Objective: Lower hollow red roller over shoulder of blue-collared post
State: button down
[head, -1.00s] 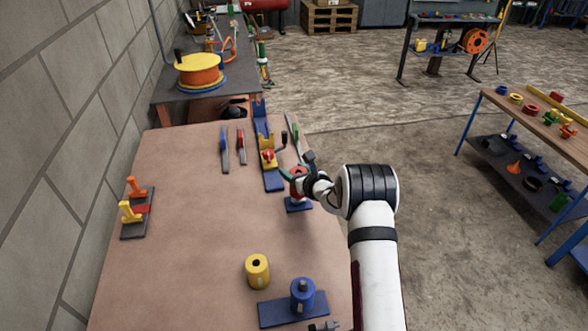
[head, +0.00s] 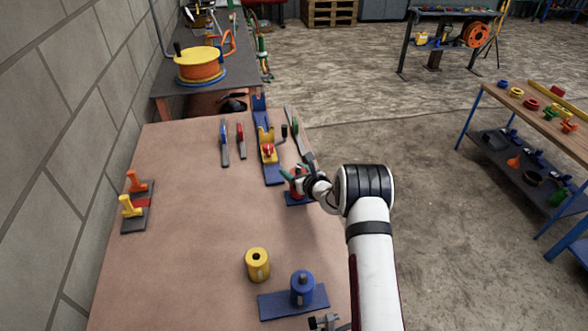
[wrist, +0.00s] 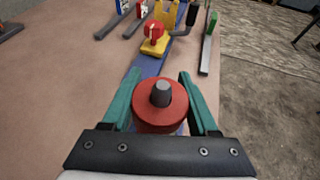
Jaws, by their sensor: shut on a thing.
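The hollow red roller (wrist: 156,120) is between the green fingers of my gripper (wrist: 159,78) in the wrist view, and the gripper is shut on it. The grey tip of the post (wrist: 161,92) shows inside the roller's bore, so the roller is around the post. In the head view the roller (head: 298,186) sits low, just above or on the blue base (head: 294,199), partly covered by my gripper (head: 292,174). The blue collar and shoulder are hidden, so I cannot tell whether the roller touches them.
A blue rail with a yellow block and red knob (head: 268,150) stands just beyond. A yellow roller (head: 257,264) and a blue cylinder (head: 303,288) on a blue plate stand nearer. Two clamp-like tools (head: 225,145) lie at the back.

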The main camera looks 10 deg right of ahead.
jog(key=shift+f, duration=0.1)
jog(key=shift+c, duration=0.4)
grip_release()
jog(key=v, duration=1.6)
jog(key=shift+w, duration=0.1)
